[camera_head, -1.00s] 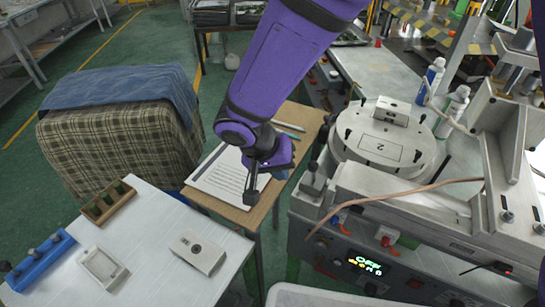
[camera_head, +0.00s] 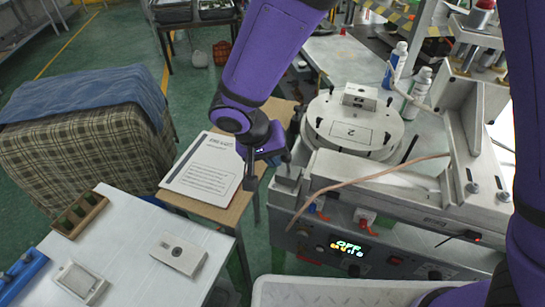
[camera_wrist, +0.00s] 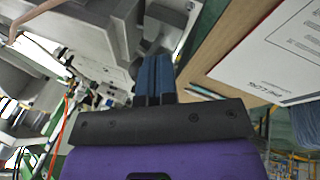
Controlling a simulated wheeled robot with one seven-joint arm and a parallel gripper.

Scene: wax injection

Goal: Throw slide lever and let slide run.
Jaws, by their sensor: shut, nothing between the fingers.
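The injection machine (camera_head: 330,232) stands right of centre in the head view. Its front panel has a lit green display, a small lever with a blue part (camera_head: 314,208) and one with a red part (camera_head: 363,221). I cannot tell which is the slide lever. A grey block (camera_head: 287,184) forms the machine's left corner, with a dark knob on top. My gripper (camera_head: 250,183) points down just left of this block, apart from the levers, over the wooden side table. Its blue fingers (camera_wrist: 153,78) are together and empty in the wrist view.
A paper sheet (camera_head: 203,165) lies on the wooden table (camera_head: 232,212). A white table (camera_head: 135,245) stands at lower left, a cloth-covered seat (camera_head: 90,150) behind it.

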